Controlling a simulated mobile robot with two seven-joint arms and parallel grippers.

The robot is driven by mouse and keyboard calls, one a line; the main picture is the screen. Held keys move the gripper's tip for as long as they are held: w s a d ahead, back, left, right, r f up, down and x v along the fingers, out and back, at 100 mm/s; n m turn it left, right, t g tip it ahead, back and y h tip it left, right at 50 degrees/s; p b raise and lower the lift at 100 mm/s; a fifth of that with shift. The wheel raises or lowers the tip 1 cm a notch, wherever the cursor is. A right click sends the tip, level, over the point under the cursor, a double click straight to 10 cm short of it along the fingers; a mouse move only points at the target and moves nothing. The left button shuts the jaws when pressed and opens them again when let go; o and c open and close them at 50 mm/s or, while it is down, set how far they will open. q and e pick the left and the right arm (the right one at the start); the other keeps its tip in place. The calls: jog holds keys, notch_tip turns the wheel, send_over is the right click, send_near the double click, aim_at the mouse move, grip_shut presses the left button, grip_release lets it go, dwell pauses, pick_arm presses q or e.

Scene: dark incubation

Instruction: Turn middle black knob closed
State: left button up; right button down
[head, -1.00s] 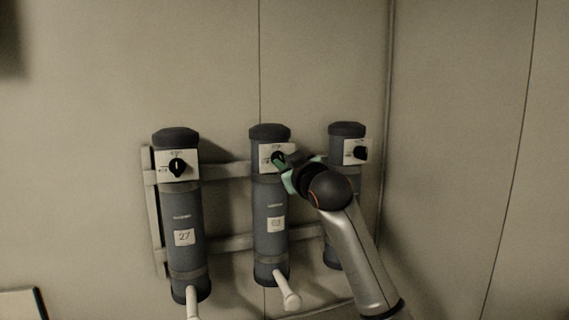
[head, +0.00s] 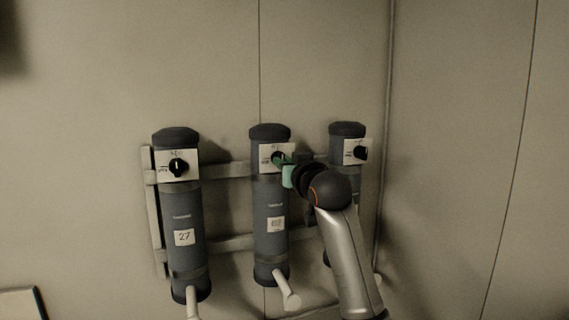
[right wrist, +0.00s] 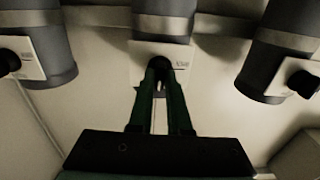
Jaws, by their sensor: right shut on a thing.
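The middle black knob (right wrist: 158,63) sits on a white label plate on the middle grey cylinder (head: 270,205). My right gripper (head: 281,160) reaches in from the right and is shut on this knob. In the right wrist view the green fingers of the right gripper (right wrist: 160,75) close on both sides of the knob and hide part of it. In the head view the fingers cover most of the knob, so its exact angle is hard to tell. My left gripper is not in view.
The left cylinder (head: 181,222) has a black knob (head: 179,167), and the right cylinder (head: 346,130) has another (head: 361,153). All are mounted on a wall rack (head: 148,215). White handles (head: 287,289) stick out below. My right arm partly hides the right cylinder.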

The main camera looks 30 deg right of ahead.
jog(key=c, duration=0.9)
grip_release()
jog(key=shift+o, duration=0.2)
jog(key=b+v, duration=0.3)
jog(key=v, duration=0.9)
jog(key=shift+s, duration=0.3)
jog(key=shift+f, duration=0.1)
